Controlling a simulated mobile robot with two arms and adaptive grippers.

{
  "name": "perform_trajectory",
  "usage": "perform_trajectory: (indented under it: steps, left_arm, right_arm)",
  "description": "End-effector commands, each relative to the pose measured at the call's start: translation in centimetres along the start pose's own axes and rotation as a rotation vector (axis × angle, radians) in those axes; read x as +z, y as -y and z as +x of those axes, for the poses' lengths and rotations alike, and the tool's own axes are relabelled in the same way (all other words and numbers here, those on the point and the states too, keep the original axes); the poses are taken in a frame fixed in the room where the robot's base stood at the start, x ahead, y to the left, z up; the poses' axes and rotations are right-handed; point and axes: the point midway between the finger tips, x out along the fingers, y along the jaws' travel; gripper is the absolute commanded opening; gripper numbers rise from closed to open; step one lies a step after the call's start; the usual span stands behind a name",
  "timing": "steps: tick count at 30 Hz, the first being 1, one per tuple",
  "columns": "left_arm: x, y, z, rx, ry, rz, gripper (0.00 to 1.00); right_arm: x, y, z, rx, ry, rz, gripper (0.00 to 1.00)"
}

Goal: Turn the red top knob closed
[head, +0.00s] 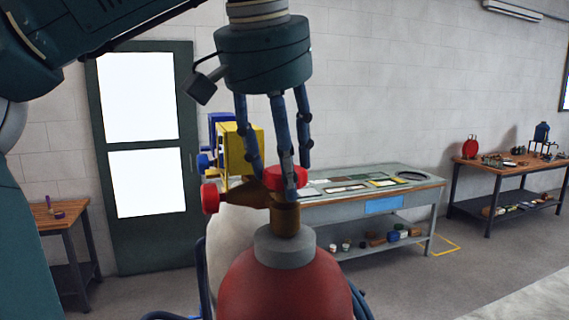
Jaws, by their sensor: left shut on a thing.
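The red top knob (272,179) sits on the brass valve (285,215), above a grey collar on a rounded red tank (285,285). My left gripper (287,188) comes down from above with its blue fingers around the knob, shut on it. The fingers hide part of the knob. A second red knob (210,198) sticks out on the left side of the same valve. My right gripper does not show.
A yellow and blue machine (238,150) stands close behind the valve. A workbench (405,208) with flat panels is behind to the right, and a wooden bench (505,172) farther right. Open floor lies before them.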

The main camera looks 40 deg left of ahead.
Motion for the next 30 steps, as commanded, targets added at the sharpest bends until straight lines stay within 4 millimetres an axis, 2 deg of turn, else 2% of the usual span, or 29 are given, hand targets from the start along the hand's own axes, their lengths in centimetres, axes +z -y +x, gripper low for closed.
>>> perform_trajectory:
  steps: [15, 30]
  left_arm:
    - [-0.17, 0.29, 0.02, 0.171, -0.003, 0.400, 0.23]
    - [-0.21, 0.36, 0.03, 0.232, -0.002, 0.556, 0.23]
  right_arm:
    - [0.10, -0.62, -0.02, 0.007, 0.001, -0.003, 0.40]
    - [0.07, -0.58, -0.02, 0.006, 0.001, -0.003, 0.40]
